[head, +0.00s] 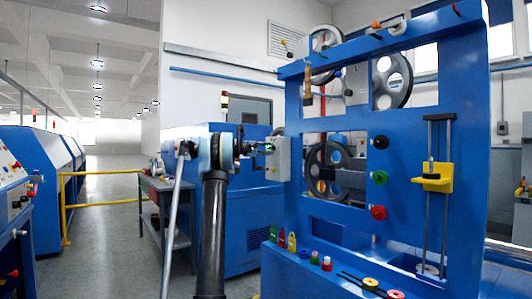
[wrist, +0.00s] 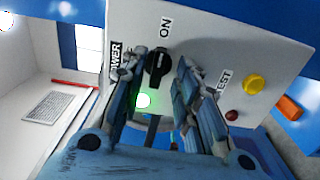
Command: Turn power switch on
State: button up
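The power switch is a black rotary knob (wrist: 158,63) on a light grey control box (wrist: 220,50), seen in the wrist view between the labels "POWER" and "ON". A lit green lamp (wrist: 143,100) shows close to the knob. My gripper (wrist: 164,72) is open, with one finger on each side of the knob. I cannot tell whether either finger touches it. In the head view, my gripper (head: 265,147) is at the left side of the grey box (head: 281,160), and the knob cannot be made out there.
A yellow button (wrist: 253,85) and a small red one (wrist: 232,115) sit on the box face, right of my fingers. An orange part (wrist: 289,107) is beyond the box edge. The blue pulley frame (head: 400,215) stands close on the right; a grey workbench (head: 165,185) stands left.

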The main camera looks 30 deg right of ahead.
jog(key=a, duration=1.2)
jog(key=shift+s, duration=0.4)
jog(key=s+a+f+y, duration=0.9)
jog(key=s+a+f, duration=1.5)
jog(key=s, duration=0.3)
jog(key=s+a+f+t+y, duration=0.1)
jog(key=s+a+f+y, duration=0.8)
jog(key=s+a+f, duration=1.5)
jog(key=s, duration=0.3)
jog(key=shift+s+m, duration=0.3)
jog(key=shift+s, duration=0.1)
